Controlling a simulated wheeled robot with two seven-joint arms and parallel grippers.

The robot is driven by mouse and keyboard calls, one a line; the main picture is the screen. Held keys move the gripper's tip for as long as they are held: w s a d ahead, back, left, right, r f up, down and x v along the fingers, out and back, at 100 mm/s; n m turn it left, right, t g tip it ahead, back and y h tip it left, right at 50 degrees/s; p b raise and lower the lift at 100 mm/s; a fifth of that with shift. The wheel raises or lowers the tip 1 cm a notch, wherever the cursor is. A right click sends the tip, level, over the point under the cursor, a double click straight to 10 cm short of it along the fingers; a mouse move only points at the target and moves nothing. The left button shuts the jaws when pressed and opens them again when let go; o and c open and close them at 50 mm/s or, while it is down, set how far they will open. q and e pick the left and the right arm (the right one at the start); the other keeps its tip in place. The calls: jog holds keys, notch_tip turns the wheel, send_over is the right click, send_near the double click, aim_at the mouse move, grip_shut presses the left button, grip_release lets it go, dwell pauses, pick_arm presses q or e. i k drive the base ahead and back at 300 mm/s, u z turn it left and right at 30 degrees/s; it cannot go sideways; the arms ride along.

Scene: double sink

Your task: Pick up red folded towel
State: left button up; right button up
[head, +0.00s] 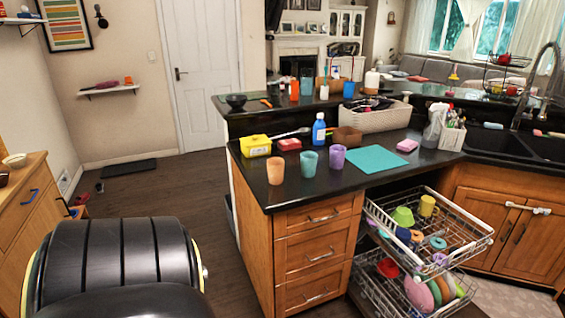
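A small flat red item (289,144), which looks like the red folded towel, lies on the black countertop (330,191). It sits just right of a yellow box (255,146) and left of a blue bottle (319,130). It is small in the view, so its folds cannot be made out. Neither of my grippers is in view, and nothing touches the red item.
An orange cup (275,171), a teal cup (309,164) and a purple cup (338,157) stand along the counter's front edge. A teal mat (375,159) lies to the right. The loaded dish racks (458,247) are pulled out below. Open floor (160,190) lies left of the counter.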

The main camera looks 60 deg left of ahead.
aim_at(293, 143)
jog(key=u, duration=0.2)
jog(key=k, duration=0.35)
jog(key=u, duration=1.05)
jog(key=i, duration=0.75)
jog(key=u, duration=0.55)
